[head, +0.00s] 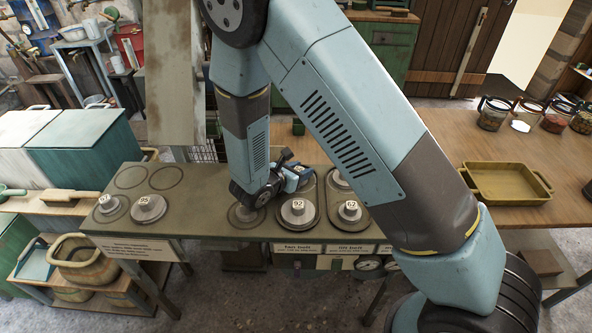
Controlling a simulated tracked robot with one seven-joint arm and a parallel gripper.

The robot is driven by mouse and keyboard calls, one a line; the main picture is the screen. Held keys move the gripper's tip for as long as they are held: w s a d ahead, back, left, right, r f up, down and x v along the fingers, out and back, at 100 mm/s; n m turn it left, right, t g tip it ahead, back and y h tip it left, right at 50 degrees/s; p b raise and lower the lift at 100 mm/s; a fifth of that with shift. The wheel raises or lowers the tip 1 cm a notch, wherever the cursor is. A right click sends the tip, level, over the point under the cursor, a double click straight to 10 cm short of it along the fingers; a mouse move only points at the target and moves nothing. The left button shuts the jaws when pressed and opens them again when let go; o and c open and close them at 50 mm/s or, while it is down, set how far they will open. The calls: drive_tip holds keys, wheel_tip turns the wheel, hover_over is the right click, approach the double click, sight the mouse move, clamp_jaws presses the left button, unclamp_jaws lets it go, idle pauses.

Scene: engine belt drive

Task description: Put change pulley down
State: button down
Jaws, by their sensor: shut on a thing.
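My gripper (284,180) is low over the middle of the green-grey bench (200,237), its fingertips largely hidden by my own wrist. It is shut on a change pulley, hardly visible from here. Pulley 92 (298,213) sits right of my wrist and pulley 62 (350,214) further right. Pulley 77 (110,210) and pulley 95 (149,209) sit at the left.
Two empty ring marks (166,178) lie behind the left pulleys. Another pulley (340,181) is partly hidden by my arm. A yellow tray (507,184) and several jars (492,114) stand on the wooden bench at right. Labels (298,248) line the bench front.

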drive_tip(key=c, duration=0.6)
unclamp_jaws()
drive_tip(key=shift+c, duration=0.2)
